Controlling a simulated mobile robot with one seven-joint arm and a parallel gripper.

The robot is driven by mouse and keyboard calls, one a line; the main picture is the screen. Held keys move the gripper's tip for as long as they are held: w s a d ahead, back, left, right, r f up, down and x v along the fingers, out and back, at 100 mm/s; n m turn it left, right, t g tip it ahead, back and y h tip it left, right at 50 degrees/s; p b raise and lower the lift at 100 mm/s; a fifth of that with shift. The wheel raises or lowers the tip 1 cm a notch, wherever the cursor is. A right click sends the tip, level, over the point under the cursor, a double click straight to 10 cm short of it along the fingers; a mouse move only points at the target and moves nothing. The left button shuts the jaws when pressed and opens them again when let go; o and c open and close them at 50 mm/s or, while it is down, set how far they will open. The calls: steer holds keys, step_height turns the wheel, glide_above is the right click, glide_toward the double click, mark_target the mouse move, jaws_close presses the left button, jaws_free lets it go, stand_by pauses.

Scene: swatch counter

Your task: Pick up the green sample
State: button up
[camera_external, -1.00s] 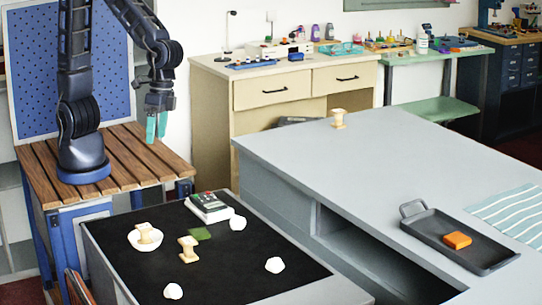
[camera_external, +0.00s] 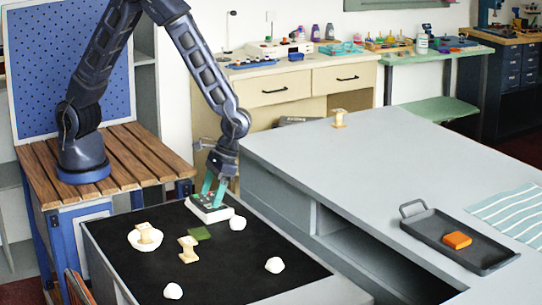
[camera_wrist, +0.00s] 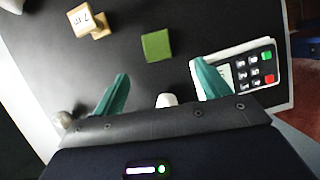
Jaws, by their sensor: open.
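The green sample (camera_external: 200,233) is a small flat green square lying on the black counter top. In the wrist view the green sample (camera_wrist: 157,45) lies ahead of my fingers, near the top middle and clear of them.
A white card reader (camera_external: 208,213) stands close behind the sample. A wooden spool (camera_external: 187,250) is to its left, another spool sits in a white bowl (camera_external: 134,239). White lumps (camera_external: 237,223) lie around it. A grey counter (camera_external: 330,165) with a tray (camera_external: 425,232) is at right.

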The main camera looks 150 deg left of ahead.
glide_above(200, 231)
steer(key=a, duration=0.3)
steer(key=f, duration=0.5)
steer(key=shift+s+d, duration=0.1)
steer(key=shift+d, duration=0.15)
steer(key=shift+w+x, duration=0.15)
steer(key=shift+x, duration=1.15)
steer(key=shift+w+x, duration=0.2)
steer(key=shift+x, duration=1.15)
steer(key=shift+c, duration=0.2)
steer(key=c, duration=1)
